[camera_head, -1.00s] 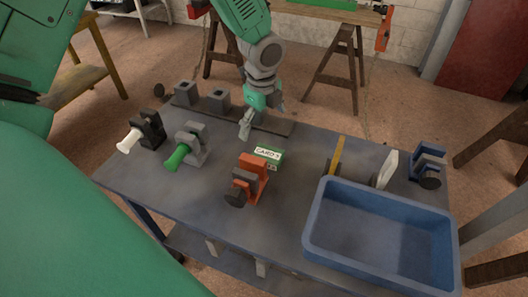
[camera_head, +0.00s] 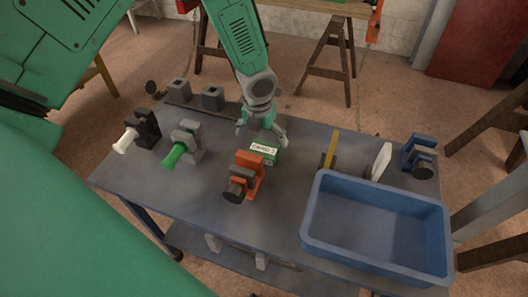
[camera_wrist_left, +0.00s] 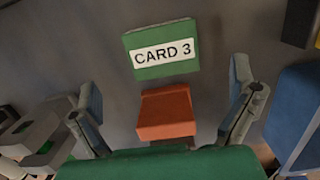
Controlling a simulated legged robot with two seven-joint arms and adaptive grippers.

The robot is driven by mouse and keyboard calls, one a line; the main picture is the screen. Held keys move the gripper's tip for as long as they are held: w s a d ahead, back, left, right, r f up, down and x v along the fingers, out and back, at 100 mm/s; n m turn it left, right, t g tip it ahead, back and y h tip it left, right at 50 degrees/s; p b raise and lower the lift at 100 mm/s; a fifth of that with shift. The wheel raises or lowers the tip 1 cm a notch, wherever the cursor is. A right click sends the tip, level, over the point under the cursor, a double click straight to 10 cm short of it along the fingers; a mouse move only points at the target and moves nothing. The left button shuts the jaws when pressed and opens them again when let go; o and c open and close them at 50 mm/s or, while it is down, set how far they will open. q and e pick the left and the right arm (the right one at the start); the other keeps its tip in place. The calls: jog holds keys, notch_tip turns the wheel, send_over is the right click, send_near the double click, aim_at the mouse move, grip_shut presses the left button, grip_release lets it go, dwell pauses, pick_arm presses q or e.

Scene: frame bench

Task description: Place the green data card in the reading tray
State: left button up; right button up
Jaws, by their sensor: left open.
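The green data card (camera_head: 264,152), with a white "CARD 3" label, stands on the bench against the back of an orange holder (camera_head: 246,177). In the left wrist view the card (camera_wrist_left: 161,50) lies ahead, with the orange holder (camera_wrist_left: 165,114) nearer. My left gripper (camera_head: 262,138) is open and empty, just behind and above the card. In the left wrist view its fingers (camera_wrist_left: 165,95) are spread to either side, apart from the card. The blue open tray (camera_head: 312,213) at the front right is empty; I cannot tell if it is the reading tray. My right gripper is not in view.
A grey clamp with a green handle (camera_head: 173,154) and a dark one with a white handle (camera_head: 126,140) stand to the left. The front left bench is clear.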

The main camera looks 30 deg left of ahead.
aim_at(263, 149)
pick_arm(q)
jog(key=shift+w+f, duration=0.25)
jog(key=shift+f, duration=1.25)
jog(key=shift+w+f, duration=0.2)
jog(key=shift+f, duration=1.25)
jog(key=c, duration=1.4)
jog(key=shift+r, duration=0.1)
notch_tip(263, 149, up, 10)
jog(key=shift+f, duration=0.15)
